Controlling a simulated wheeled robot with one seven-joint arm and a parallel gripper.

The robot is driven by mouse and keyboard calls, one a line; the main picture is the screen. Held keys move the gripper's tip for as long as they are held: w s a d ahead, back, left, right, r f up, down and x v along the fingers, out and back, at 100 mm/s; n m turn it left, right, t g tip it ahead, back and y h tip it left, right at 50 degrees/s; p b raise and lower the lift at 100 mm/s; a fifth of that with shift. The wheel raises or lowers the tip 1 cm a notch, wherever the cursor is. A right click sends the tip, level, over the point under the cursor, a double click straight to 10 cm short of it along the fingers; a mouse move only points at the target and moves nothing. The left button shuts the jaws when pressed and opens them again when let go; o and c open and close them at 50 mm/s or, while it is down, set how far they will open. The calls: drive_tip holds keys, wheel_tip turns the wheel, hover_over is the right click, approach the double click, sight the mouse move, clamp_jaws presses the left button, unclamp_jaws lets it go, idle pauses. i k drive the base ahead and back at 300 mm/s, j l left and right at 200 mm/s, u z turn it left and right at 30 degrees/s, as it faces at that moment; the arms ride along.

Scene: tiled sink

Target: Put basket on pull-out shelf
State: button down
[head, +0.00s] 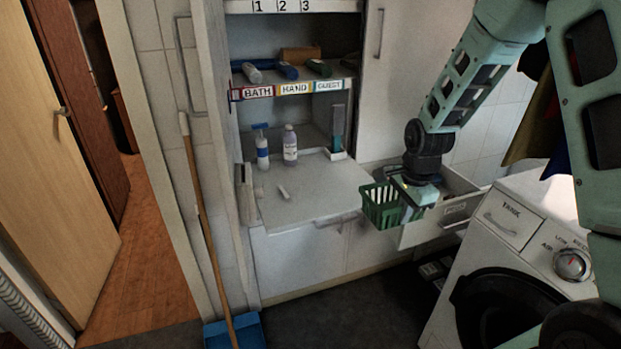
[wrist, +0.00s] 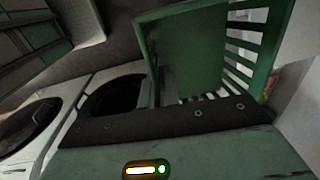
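The green slatted basket (head: 381,207) is upright just off the right front corner of the pull-out shelf, in front of an open drawer. My gripper (head: 408,196) is at the basket's right side and appears shut on its wall; the fingertips are mostly hidden. In the wrist view the basket (wrist: 190,45) fills the space just beyond the gripper (wrist: 165,92). The white pull-out shelf (head: 318,203) extends from the cabinet, with its front and middle mostly bare.
A blue-labelled bottle (head: 262,151), a lilac bottle (head: 290,147) and a small white item (head: 284,192) stand or lie on the shelf. An open drawer (head: 450,210) is behind the basket.

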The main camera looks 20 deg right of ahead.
sight(347, 190)
drive_tip(key=i, duration=0.9)
